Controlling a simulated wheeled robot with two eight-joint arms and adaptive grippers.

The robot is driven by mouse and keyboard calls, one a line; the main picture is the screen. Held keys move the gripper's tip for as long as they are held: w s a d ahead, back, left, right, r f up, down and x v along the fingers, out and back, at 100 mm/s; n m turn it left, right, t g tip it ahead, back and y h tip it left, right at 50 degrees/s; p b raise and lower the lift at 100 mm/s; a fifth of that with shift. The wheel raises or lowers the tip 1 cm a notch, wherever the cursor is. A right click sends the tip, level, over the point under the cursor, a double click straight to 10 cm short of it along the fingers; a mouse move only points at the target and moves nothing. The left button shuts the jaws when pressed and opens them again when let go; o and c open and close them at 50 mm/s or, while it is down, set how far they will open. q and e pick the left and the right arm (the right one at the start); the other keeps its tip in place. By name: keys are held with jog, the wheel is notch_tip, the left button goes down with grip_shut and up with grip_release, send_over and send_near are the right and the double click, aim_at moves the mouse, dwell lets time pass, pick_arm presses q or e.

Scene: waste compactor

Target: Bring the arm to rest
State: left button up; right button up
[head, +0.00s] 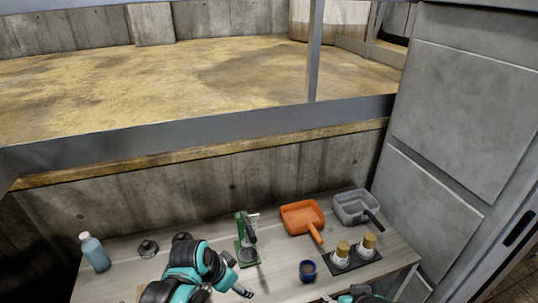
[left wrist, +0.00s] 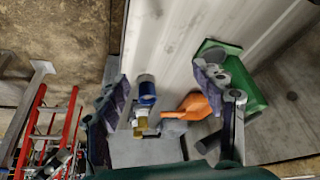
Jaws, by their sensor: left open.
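My left arm, teal and black, comes in at the bottom of the head view. Its gripper (head: 240,288) is over the front of the table, in front of the green stand. In the left wrist view my left gripper (left wrist: 160,98) has its fingers wide apart, with nothing held between them. A blue cup (left wrist: 147,90) shows beyond the gap, apart from the fingers. A small part of my right arm (head: 360,291) shows at the bottom edge of the head view; its jaw state cannot be made out.
The table (head: 185,226) bears a blue bottle (head: 94,252), a dark knob-like item (head: 148,248), a green stand (head: 241,228), an orange dustpan (head: 301,215), a grey dustpan (head: 352,205), gold-capped jars (head: 342,250) and the blue cup (head: 307,269). A grey cabinet (head: 455,110) stands right.

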pick_arm(q)
jog(key=s+a+r+n+t+y, duration=0.3)
jog(key=s+a+r+n, duration=0.1)
jog(key=s+a+n, duration=0.3)
jog(key=shift+s+a+r+n, duration=0.15)
jog(key=shift+a+r+n, duration=0.15)
jog(key=shift+a+n, duration=0.65)
jog(key=shift+a, duration=0.1)
